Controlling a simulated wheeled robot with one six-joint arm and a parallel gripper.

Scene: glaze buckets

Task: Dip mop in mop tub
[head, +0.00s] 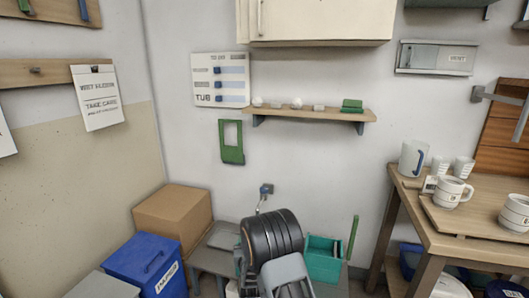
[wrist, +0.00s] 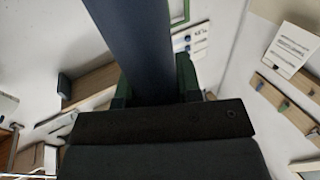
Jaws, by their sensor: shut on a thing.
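In the wrist view my gripper (wrist: 153,88) has its green fingers on both sides of a thick blue-grey shaft (wrist: 132,45), which looks like the mop's handle. The shaft runs up out of the picture, and no mop head shows. In the head view my dark arm covers the middle bottom and hides the gripper and the shaft. A teal open box (head: 324,262) stands just right of my arm, and a blue bin (head: 150,262) with a white label stands to the left. I cannot tell which of these, if either, is the mop tub.
A cardboard box (head: 173,217) is behind the blue bin. A wooden table (head: 410,212) with mugs stands at the right. A wall shelf (head: 310,114) with small items hangs above, and a tap (head: 266,190) is on the back wall. A thin green upright piece (head: 352,236) rises beside the teal box.

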